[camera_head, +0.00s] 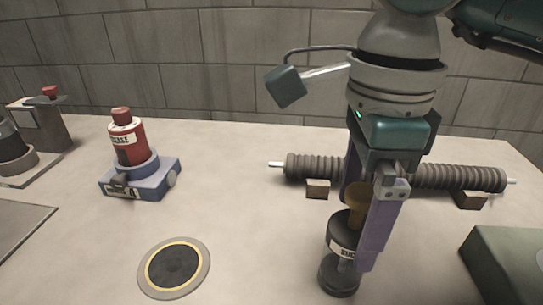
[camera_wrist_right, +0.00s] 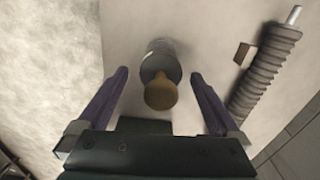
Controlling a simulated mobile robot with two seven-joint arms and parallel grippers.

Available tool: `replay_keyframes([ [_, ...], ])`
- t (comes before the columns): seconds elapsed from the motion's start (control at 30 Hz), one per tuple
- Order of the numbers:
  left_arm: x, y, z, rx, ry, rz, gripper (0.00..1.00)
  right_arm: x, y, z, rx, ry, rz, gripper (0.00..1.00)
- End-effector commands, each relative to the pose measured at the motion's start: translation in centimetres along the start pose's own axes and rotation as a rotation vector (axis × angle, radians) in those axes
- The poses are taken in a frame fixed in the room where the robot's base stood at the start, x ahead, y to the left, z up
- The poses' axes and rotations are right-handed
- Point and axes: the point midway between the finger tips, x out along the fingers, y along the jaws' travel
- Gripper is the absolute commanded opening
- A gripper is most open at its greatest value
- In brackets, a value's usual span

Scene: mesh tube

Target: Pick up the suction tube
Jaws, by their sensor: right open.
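A dark cylinder with a white label starting "SUC" (camera_head: 340,252) and a brown knob on top stands upright on the table; I take it as the suction tube. In the right wrist view its brown knob (camera_wrist_right: 160,93) lies between the two fingers, with a gap on each side. My right gripper (camera_wrist_right: 159,76) points down over it, open and holding nothing. In the head view one purple finger of the right gripper (camera_head: 368,262) overlaps the cylinder's right side; the other finger is mostly hidden. My left gripper is not in view.
A ribbed tube (camera_head: 450,177) lies across blocks behind the gripper; it also shows in the right wrist view (camera_wrist_right: 262,75). A red bottle (camera_head: 127,142) stands on a blue base at left. A round dark pad (camera_head: 174,268) lies front left. A green box (camera_head: 510,262) is at right.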

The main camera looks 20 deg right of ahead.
Motion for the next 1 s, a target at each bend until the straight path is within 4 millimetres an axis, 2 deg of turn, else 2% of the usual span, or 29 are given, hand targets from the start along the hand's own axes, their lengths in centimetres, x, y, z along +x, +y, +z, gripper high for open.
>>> replay_keyframes([
  [0.1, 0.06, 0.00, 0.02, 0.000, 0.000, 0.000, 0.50, 0.74, 0.01, 0.01, -0.001, 0.000, 0.000, 1.00],
  [0.3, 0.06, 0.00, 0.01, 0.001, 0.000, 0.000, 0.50, 0.73, -0.01, 0.02, -0.001, -0.001, -0.001, 0.99],
  [1.0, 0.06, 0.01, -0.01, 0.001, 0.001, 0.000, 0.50, 0.69, -0.01, 0.01, -0.001, -0.001, -0.001, 0.20],
])
